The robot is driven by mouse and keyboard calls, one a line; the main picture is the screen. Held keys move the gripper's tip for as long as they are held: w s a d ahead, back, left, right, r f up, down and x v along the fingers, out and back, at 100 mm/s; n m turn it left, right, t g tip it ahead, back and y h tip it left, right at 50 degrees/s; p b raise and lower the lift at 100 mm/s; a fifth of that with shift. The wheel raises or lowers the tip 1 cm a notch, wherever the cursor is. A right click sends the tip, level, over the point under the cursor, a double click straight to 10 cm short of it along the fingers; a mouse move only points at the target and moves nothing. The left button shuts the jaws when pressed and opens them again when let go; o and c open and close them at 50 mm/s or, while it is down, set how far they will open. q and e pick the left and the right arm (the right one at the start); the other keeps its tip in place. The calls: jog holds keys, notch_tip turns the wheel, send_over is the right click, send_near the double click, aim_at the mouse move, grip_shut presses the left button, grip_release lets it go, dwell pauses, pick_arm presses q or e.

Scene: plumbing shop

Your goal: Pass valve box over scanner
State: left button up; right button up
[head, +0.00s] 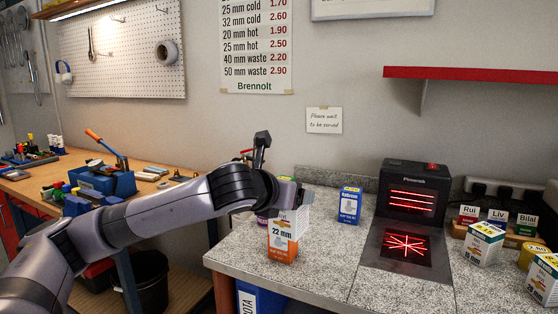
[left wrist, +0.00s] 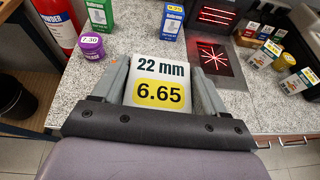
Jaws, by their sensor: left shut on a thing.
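The valve box (head: 284,241) is white and orange and reads "22 mm". My left gripper (head: 289,192) is shut on it near the counter's front left edge. In the left wrist view the box (left wrist: 160,82) shows a "22 mm 6.65" label between both fingers of my left gripper (left wrist: 158,84). I cannot tell whether the box touches the counter. The black scanner (head: 404,245) stands to the right, with red lines lit on its upright face and its flat plate. The scanner also shows in the left wrist view (left wrist: 212,60). My right gripper is not in view.
A blue and white box (head: 349,206) stands between the valve box and the scanner. A purple tub (left wrist: 91,47) is left of my gripper. Boxes (head: 484,244) and a yellow tub (head: 533,256) stand right of the scanner. The counter (head: 330,262) is clear before the scanner.

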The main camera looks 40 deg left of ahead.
pick_arm(q)
jog(key=s+d+f+m+h, duration=0.1)
jog(key=s+d+f, duration=0.3)
jog(key=d+f, duration=0.5)
jog(key=s+d+f+m+h, duration=0.2)
jog(key=s+d+f, duration=0.3)
jog(key=d+f, duration=0.5)
jog(key=shift+s+d+t+h, duration=0.3)
jog(key=shift+d, duration=0.35)
